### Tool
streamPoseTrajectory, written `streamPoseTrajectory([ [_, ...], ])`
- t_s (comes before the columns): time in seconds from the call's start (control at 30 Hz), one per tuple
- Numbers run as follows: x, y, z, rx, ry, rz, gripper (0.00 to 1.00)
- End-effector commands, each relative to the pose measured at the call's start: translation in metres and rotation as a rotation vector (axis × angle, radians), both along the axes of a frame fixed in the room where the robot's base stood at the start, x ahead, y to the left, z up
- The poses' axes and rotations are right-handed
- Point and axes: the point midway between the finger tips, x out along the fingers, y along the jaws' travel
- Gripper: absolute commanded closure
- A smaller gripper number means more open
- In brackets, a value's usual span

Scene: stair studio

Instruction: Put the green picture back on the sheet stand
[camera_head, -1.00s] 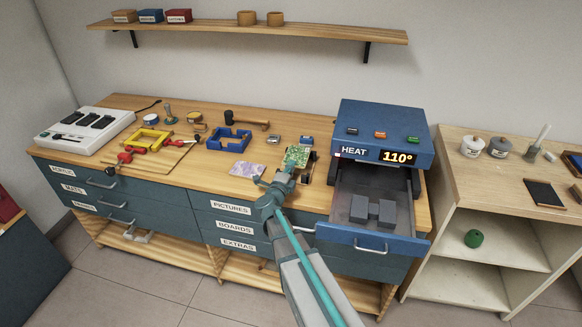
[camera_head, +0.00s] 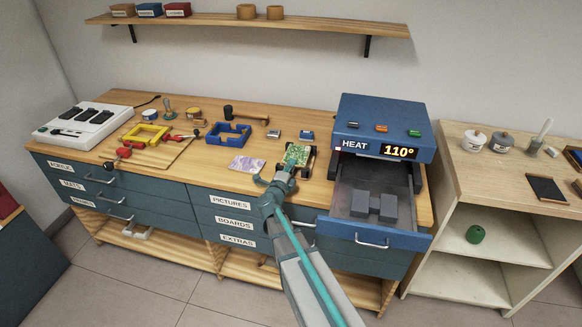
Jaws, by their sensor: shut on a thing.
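The green picture (camera_head: 297,155) is a small green sheet with a light pattern, in the middle right of the workbench top. It stands tilted at the tip of my gripper (camera_head: 289,167), which is shut on its lower edge. The fingertips are small and partly hidden by my arm. Dark upright parts, probably the sheet stand (camera_head: 308,161), show right behind and beside the picture. I cannot tell whether the picture touches them. A purple picture (camera_head: 246,164) lies flat on the bench, left of my gripper.
A blue heater (camera_head: 383,125) reading 110° stands to the right, its drawer (camera_head: 365,234) pulled out with grey blocks inside. A blue frame (camera_head: 229,134), a mallet (camera_head: 245,116) and a yellow frame (camera_head: 146,135) lie to the left.

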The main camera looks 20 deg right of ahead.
Motion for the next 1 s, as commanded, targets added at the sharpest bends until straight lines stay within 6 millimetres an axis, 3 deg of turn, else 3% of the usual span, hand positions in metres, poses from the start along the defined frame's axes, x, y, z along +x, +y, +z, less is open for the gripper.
streamPoseTrajectory([
  [0.47, 0.0000, 0.0000, -0.0042, 0.000, 0.000, 0.000, 1.00],
  [0.5, 0.0000, 0.0000, -0.0042, 0.000, 0.000, 0.000, 0.90],
  [0.67, 0.0000, 0.0000, -0.0039, 0.000, 0.000, 0.000, 0.64],
  [1.0, 0.0001, 0.0001, -0.0044, 0.001, 0.001, 0.000, 0.62],
])
